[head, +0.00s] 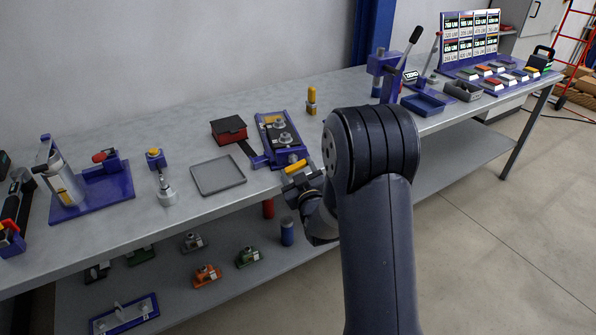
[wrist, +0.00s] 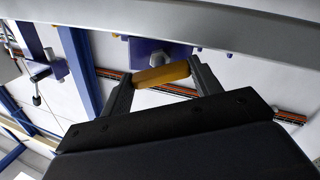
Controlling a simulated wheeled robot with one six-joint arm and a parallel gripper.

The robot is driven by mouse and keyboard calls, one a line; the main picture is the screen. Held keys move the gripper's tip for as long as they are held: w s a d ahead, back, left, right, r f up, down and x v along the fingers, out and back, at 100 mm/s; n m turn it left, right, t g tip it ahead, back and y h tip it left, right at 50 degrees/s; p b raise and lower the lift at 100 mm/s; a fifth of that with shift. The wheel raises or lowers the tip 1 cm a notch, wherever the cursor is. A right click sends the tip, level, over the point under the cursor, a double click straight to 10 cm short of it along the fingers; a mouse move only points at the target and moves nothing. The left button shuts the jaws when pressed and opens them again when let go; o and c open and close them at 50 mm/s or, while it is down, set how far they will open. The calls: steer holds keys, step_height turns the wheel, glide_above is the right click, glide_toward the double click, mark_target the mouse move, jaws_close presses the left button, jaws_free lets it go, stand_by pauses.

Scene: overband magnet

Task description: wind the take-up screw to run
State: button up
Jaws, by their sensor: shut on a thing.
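The blue overband magnet unit (head: 268,160) stands at the bench's front edge in the head view, with grey round parts on its top. A yellow bar handle (head: 294,166), apparently the take-up screw's, sticks out at its front end. My gripper (head: 301,179) is at that handle, partly hidden by my arm. In the wrist view my gripper (wrist: 161,75) has a finger at each end of the yellow handle (wrist: 162,75) and is shut on it. A blue block (wrist: 158,50) of the unit is just behind the handle. The screw itself and any run mark are not readable.
A lower shelf (head: 215,252) holds several small parts. Bare bench lies behind the unit.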

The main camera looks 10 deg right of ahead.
steer(key=shift+c, duration=1.4)
steer(key=b, duration=0.1)
steer(key=m+b, duration=0.1)
steer(key=b, duration=0.1)
steer(key=shift+f, duration=0.25)
steer(key=m+b, duration=0.3)
steer(key=shift+r, duration=0.2)
steer(key=o, duration=1)
steer(key=shift+c, duration=0.2)
